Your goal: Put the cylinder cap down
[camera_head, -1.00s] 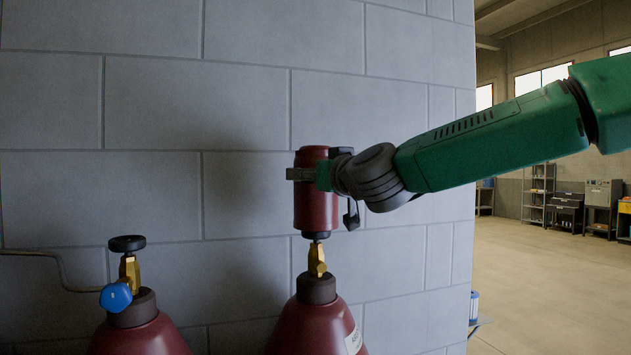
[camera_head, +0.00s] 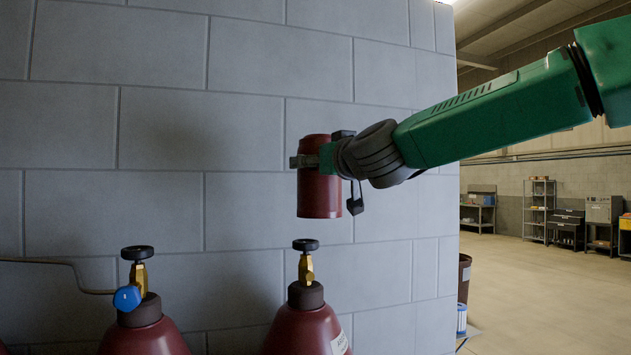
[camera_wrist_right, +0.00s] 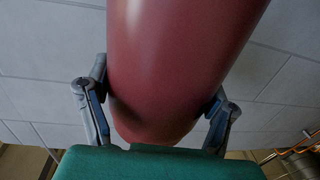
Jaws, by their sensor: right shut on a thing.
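The dark red cylinder cap (camera_head: 320,200) is upright in the air in front of the wall. My right gripper (camera_head: 308,161) is shut around its upper part, and the right wrist view shows the cap (camera_wrist_right: 180,60) between its two fingers (camera_wrist_right: 160,110). The cap is above and apart from the right cylinder (camera_head: 308,330), whose brass valve (camera_head: 306,268) with a black handwheel is exposed. My left gripper is not in view.
A second red cylinder (camera_head: 145,335) stands at left, with a brass valve, a blue fitting (camera_head: 127,298) and a thin pipe. A block wall (camera_head: 160,130) is close behind. Open floor (camera_head: 550,310) lies to the right, with shelves (camera_head: 538,205) far back. A brown bin (camera_head: 464,278) stands past the wall's edge.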

